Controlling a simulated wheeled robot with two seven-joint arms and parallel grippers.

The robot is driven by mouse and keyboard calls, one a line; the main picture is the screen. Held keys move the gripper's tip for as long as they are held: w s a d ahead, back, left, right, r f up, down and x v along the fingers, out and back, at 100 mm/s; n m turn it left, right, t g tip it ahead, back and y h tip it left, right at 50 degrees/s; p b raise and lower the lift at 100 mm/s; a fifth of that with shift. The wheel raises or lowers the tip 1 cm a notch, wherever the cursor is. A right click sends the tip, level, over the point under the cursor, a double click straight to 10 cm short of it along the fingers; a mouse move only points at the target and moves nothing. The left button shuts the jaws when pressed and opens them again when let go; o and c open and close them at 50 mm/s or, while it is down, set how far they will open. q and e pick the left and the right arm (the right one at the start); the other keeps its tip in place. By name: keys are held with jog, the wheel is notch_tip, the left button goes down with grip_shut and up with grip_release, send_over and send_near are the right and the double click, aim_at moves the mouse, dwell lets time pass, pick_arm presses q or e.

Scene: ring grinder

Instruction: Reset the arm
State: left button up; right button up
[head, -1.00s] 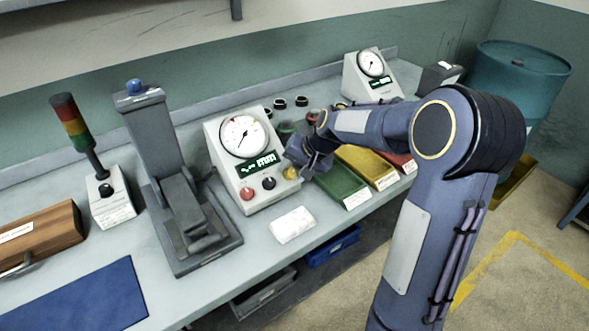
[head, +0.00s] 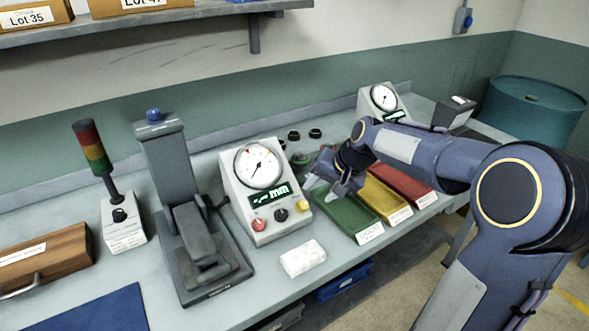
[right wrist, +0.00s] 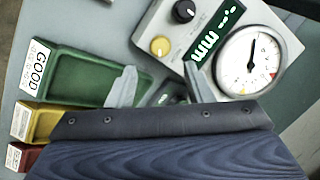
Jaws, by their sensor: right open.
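My right arm comes in from the right in the head view. Its gripper (head: 326,190) hangs over the back end of the green bin (head: 349,219), just right of the gauge box (head: 263,205). The gripper's two grey fingers are apart with nothing held between them. In the right wrist view the fingers (right wrist: 158,88) show between the green bin labelled GOOD (right wrist: 78,78) and the gauge box with its dial (right wrist: 205,45). Whether a fingertip touches the bin cannot be told. My left gripper is in neither view.
Yellow (head: 383,201) and red bins (head: 405,184) stand right of the green one. A white cloth (head: 303,258) lies before the gauge box. A grey press (head: 192,215), a signal light (head: 96,158) and a wooden box (head: 40,262) stand left. A shelf (head: 190,15) hangs above.

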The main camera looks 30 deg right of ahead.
jog(key=s+a+n, duration=0.2)
jog(key=s+a, duration=0.2)
jog(key=s, duration=0.4)
jog(key=s+a+f+n, duration=0.1)
jog(key=s+a+n, duration=0.1)
jog(key=s+a, duration=0.3)
jog(key=s+a+f+n+y, duration=0.1)
jog(key=s+a+n, duration=0.2)
jog(key=s, duration=0.9)
jog(key=shift+a+f, duration=0.2)
jog(key=shift+a, duration=0.55)
